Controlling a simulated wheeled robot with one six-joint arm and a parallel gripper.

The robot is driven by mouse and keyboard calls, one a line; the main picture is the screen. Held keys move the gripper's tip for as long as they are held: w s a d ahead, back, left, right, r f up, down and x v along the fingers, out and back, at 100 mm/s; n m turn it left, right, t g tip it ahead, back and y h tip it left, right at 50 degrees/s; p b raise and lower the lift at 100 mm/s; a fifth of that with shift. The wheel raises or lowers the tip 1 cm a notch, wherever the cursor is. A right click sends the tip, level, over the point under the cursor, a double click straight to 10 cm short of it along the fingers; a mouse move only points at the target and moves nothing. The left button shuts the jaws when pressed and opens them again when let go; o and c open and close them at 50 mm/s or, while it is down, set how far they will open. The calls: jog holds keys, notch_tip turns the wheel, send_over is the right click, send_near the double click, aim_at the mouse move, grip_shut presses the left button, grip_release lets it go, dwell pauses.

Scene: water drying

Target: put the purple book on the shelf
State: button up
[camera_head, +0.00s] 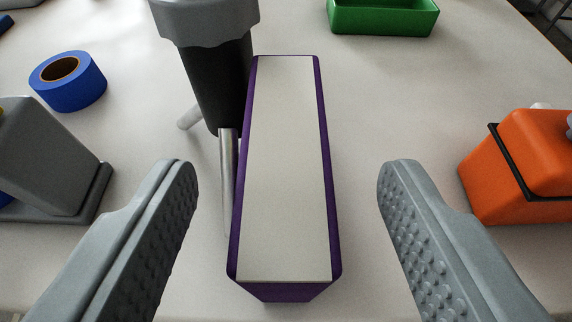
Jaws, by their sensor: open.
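The purple book (288,170) stands on the white table in the middle of the view, with its pale page edges facing up and its purple covers showing along both sides. My gripper (287,170) is open, with one grey studded finger to the left of the book and one to the right. Both fingers are apart from the book, with a gap on each side. No shelf can be made out in this view.
A black and grey tool (215,75) with metal rods stands close against the book's left side. A blue tape roll (68,80) and a grey object (45,160) are at left. An orange box (515,165) is at right. A green bin (383,15) is at the back.

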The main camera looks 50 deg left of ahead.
aim_at(287, 146)
jog(key=x, duration=0.5)
jog(key=shift+a, duration=0.1)
jog(key=shift+r, duration=0.1)
grip_shut()
